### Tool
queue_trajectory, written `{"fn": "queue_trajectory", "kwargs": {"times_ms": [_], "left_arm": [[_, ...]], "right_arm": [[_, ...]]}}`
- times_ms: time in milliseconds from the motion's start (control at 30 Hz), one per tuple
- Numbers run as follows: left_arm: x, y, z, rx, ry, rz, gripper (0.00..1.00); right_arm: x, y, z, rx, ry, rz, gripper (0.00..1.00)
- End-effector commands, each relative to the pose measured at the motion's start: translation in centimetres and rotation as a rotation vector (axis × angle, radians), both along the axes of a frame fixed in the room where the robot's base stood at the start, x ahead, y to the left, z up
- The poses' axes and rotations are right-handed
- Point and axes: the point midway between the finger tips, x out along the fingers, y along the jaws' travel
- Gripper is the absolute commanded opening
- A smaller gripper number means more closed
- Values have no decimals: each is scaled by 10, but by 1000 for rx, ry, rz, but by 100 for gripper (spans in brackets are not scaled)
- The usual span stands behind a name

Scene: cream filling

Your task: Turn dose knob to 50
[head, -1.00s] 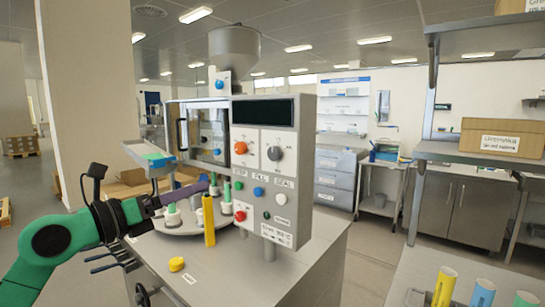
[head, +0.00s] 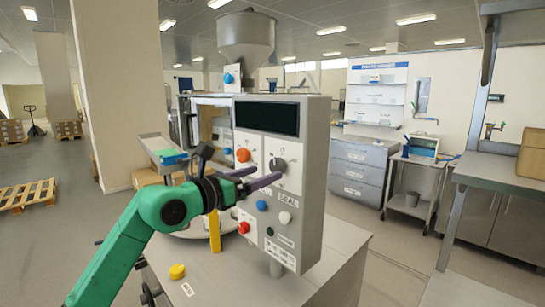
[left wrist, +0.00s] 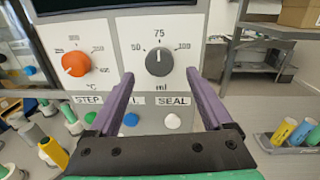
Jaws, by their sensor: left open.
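The dose knob is a dark grey round knob (left wrist: 159,62) on the machine's white panel, under a scale reading 50, 75 and 100, with "ml" below. Its light pointer line looks upright, toward 75. In the head view the dose knob (head: 278,164) is just above my fingertips. My left gripper (head: 267,174) is open and empty, its purple fingers reaching toward the panel. In the left wrist view the gripper's fingers (left wrist: 160,76) spread to either side below the knob, apart from it. My right gripper is not in view.
An orange temperature knob (left wrist: 75,63) sits left of the dose knob. STEP and SEAL labels and several buttons, including a white one (left wrist: 172,121), lie below. The aisle to the right is open.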

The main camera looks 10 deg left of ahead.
Motion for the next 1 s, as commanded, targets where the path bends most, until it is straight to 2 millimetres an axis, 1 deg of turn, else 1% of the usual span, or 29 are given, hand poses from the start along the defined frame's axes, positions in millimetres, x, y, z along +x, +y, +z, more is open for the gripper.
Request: {"fn": "queue_trajectory", "kwargs": {"times_ms": [33,100,200,300,500,567,600,667,700,733,1000], "left_arm": [[10,-7,6,-5,1,-3,84],[22,-13,5,-4,2,-2,84],[33,-19,2,-2,1,-1,84],[37,-22,0,1,-1,-1,84],[38,-22,-1,1,0,0,84],[38,-22,-1,1,0,0,61],[38,-22,-1,1,0,0,45],[38,-21,-1,1,0,0,22],[37,-21,-1,1,0,0,7],[37,-21,-1,0,0,0,0],[37,-21,0,-16,12,0,0]], "right_arm": [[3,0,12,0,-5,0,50],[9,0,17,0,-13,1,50],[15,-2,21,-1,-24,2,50],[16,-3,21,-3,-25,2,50],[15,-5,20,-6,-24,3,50],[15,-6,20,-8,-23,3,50],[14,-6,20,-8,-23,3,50],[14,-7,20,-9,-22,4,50],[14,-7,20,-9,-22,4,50],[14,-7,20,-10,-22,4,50],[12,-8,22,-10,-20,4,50]]}}
